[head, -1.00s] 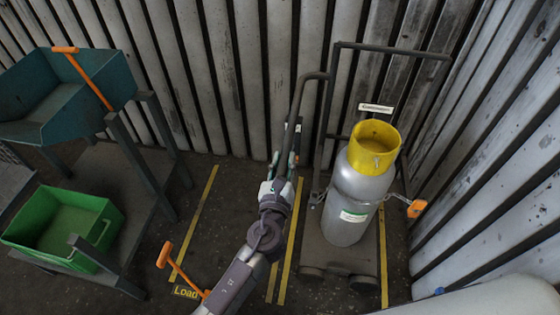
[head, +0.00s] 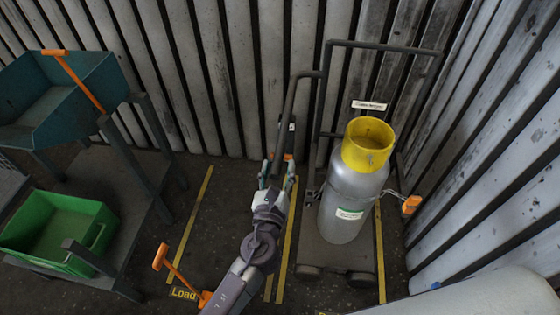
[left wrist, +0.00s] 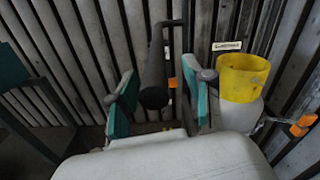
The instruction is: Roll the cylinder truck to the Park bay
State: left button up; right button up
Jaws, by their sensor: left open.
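The cylinder truck (head: 310,245) stands upright near the corrugated wall, with a dark tubular frame and small wheels. It carries a grey gas cylinder (head: 345,205) with a yellow collar (head: 369,143); the collar also shows in the left wrist view (left wrist: 240,80). A dark handle bar (head: 290,105) reaches from the frame's left side towards me. My left gripper (head: 277,172) is open at that bar. In the left wrist view the bar's rounded end (left wrist: 153,97) lies between the two teal finger pads; I cannot tell whether they touch it. My right gripper is not in view.
Yellow floor lines (head: 288,240) run on both sides of the truck. A strip marked Load (head: 184,293) lies left, near an orange-handled lever (head: 165,262). A stand with a teal hopper (head: 75,110) and green bin (head: 60,235) is farther left. An orange tag (head: 411,205) hangs beside the cylinder.

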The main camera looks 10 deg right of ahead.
pick_arm(q)
jog(key=v, duration=0.9)
jog(key=shift+s, duration=0.25)
jog(key=shift+r, duration=0.1)
jog(key=s+a+f+n+g+y, duration=0.1)
jog(key=s+a+f+n+g, duration=0.3)
jog(key=f, duration=0.7)
jog(key=s+a+f+n+g+y, duration=0.15)
jog(key=a+f+n, duration=0.4)
jog(key=f, duration=0.65)
jog(key=s+a+f+n+g+y, duration=0.1)
jog(key=a+f+n+g+y, duration=0.15)
jog(key=a+f+n, duration=0.6)
jog(key=s+a+f+n+g, duration=0.2)
jog(key=s+a+f+n, duration=0.2)
jog(key=s, duration=0.5)
jog(key=s+a+f+n+g, duration=0.3)
jog(key=s+f+n, duration=0.4)
jog(key=s+f, duration=0.1)
jog(key=s+a+f+n+g+y, duration=0.1)
jog(key=s+a+f+n+g, duration=0.2)
jog(key=s+f+n, duration=0.3)
jog(key=s+a+f, duration=0.1)
jog(key=s, duration=0.4)
jog(key=shift+a, duration=0.3)
